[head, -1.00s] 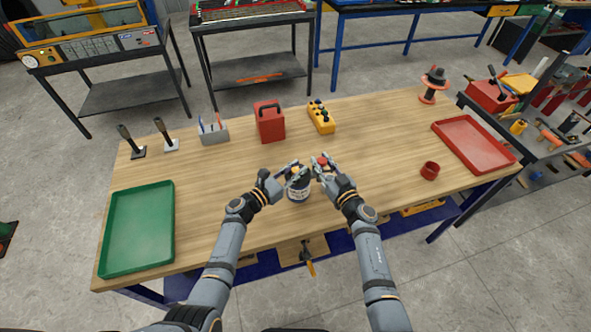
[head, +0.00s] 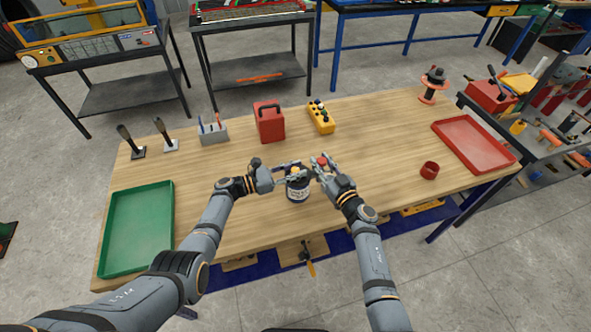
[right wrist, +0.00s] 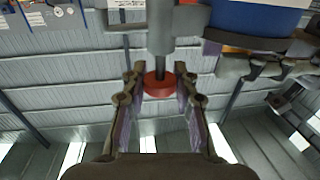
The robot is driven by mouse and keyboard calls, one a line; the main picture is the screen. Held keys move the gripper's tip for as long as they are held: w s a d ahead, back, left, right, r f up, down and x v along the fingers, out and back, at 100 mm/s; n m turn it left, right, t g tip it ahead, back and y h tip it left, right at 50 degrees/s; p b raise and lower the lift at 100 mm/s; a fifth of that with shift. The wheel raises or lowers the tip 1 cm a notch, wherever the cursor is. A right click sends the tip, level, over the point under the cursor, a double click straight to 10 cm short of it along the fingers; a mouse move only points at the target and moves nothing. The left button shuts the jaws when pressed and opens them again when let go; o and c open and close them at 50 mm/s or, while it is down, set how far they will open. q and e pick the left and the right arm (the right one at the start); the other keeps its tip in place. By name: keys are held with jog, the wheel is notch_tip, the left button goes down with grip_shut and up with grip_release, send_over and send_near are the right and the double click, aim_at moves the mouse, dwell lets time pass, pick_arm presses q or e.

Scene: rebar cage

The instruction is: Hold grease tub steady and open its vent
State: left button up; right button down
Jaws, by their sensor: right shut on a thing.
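The grease tub (head: 297,193) is a dark container with a pale label and an orange-yellow spot on top. It stands upright near the front middle of the bench. My left gripper (head: 296,175) is at the tub's upper part from the left, its fingers spread on either side; I cannot tell whether they touch it. My right gripper (head: 322,165) is shut on a red knob (head: 321,160) just right of the tub's top. In the right wrist view the red knob (right wrist: 158,84) sits on a grey stem between the fingers. Part of a blue body (right wrist: 258,18) shows at the upper right.
A green tray (head: 140,230) lies at the left and a red tray (head: 472,143) at the right. A red cup (head: 429,170) stands right of my right arm. A red canister (head: 269,122) and yellow control box (head: 320,117) stand behind the tub.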

pick_arm(q)
jog(key=shift+o, duration=1.3)
jog(key=v, duration=1.2)
jog(key=shift+d, duration=0.1)
jog(key=s+d+n+t+y, duration=0.3)
jog(key=s+n+t+y, duration=0.1)
jog(key=t, duration=0.2)
jog(key=x, duration=1.2)
jog(key=shift+f, duration=0.15)
jog(key=shift+a, duration=0.1)
